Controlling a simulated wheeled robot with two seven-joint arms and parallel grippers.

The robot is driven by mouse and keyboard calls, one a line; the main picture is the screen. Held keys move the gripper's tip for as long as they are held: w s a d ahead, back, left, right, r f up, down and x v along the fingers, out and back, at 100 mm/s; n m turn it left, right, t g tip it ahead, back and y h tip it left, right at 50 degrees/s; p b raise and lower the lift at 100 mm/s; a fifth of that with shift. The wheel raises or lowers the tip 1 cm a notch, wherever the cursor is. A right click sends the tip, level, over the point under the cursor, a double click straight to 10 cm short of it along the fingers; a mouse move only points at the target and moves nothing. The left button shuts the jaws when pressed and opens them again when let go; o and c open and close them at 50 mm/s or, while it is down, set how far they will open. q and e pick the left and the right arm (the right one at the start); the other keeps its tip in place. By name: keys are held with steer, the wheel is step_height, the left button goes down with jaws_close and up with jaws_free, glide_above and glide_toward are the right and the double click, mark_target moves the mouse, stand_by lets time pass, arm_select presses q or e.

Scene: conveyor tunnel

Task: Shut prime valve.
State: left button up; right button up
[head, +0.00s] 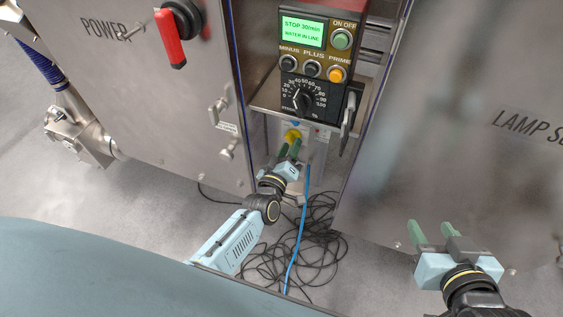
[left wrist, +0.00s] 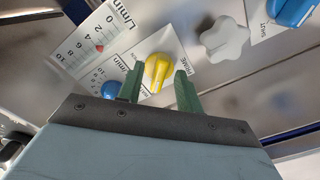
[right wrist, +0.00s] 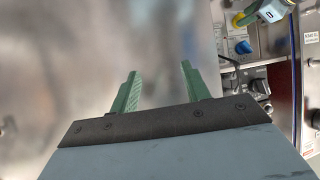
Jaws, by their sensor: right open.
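The prime valve is a yellow knob (head: 292,134) on the recessed panel below the control box. It also shows in the left wrist view (left wrist: 160,69), on a white label plate with partly hidden lettering. My left gripper (head: 289,150) points up at the knob with its green fingers apart. In the left wrist view the knob stands between and just past its fingertips (left wrist: 157,84); I cannot tell whether they touch it. My right gripper (head: 431,229) is open and empty in front of the right cabinet, and the right wrist view shows nothing between its fingers (right wrist: 160,75).
Blue knobs (left wrist: 110,90) (left wrist: 290,11), a grey star knob (left wrist: 225,40) and flow scales surround the valve. Above are the control box (head: 315,60), its orange PRIME button (head: 336,74) and a dial. A red power handle (head: 170,40) is left. Cables (head: 285,250) lie on the floor.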

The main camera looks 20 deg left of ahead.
arm_select(q)
steer(key=s+p, duration=0.1)
steer(key=s, duration=0.2)
steer(key=shift+s+a+r, duration=0.1)
steer(key=shift+s, duration=0.2)
steer(key=p, duration=0.3)
glide_toward(291, 144)
steer(key=s, duration=0.4)
steer(key=shift+s, duration=0.45)
arm_select(e)
steer(key=s+d+f+g+h, duration=0.2)
steer(key=s+d+f+g, duration=0.3)
steer(key=s+f+g, duration=0.3)
steer(key=shift+s+d+f+m+h, duration=0.25)
steer(key=shift+s+f+m+h, duration=0.05)
steer(key=shift+s+f, duration=0.75)
steer(key=shift+r, duration=0.1)
